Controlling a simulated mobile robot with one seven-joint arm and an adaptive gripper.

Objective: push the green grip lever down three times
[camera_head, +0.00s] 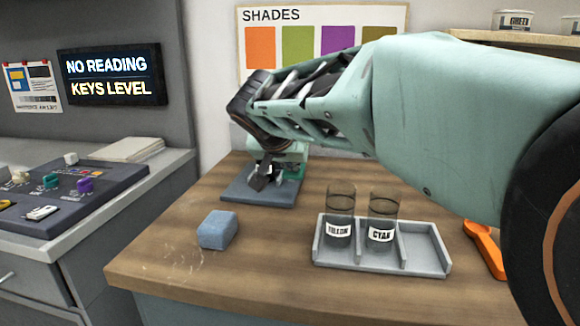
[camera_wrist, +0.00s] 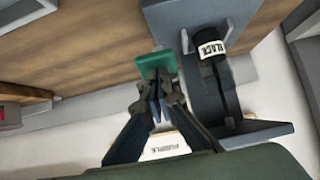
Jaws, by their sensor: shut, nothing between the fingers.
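In the wrist view the green grip (camera_wrist: 157,64) of the lever is a small block right at the tips of my gripper (camera_wrist: 158,92). My gripper is shut and holds nothing; whether it touches the grip I cannot tell. Beside the grip stands a grey frame (camera_wrist: 226,85) with a black bottle (camera_wrist: 208,42) that has a white label. In the head view my gripper (camera_head: 262,178) points down over the grey base plate (camera_head: 284,194) at the back of the wooden bench. My arm hides most of the lever there.
A blue block (camera_head: 217,230) lies in front of the plate. A grey tray (camera_head: 330,257) with two labelled glasses is to the right. An orange tool (camera_head: 484,242) lies beyond it. A screen (camera_head: 112,77) reads "NO READING, KEYS LEVEL". The front left of the bench (camera_head: 150,262) is clear.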

